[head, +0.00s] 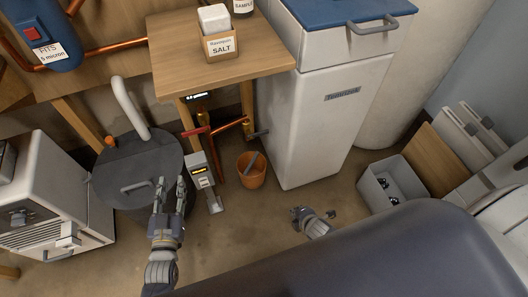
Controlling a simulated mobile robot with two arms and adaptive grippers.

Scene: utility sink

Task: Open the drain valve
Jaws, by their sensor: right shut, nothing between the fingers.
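A valve with a red lever handle (195,131) sits on the copper pipework under the wooden table. A second, dark grey lever (258,134) shows on the pipe to its right, against the white cabinet. I cannot tell from labels which of these is the drain valve. My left gripper (171,184) is open and empty, its fingers pointing away from me. It is in front of the dark round tank, nearer to me than the red lever and apart from it. My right gripper (328,212) is low over the floor at centre right, shut and empty, far from both levers.
The dark lidded tank (137,170), white cabinet (318,130) and wooden table (172,62) crowd the pipes. A grey bin (393,190) is at right.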

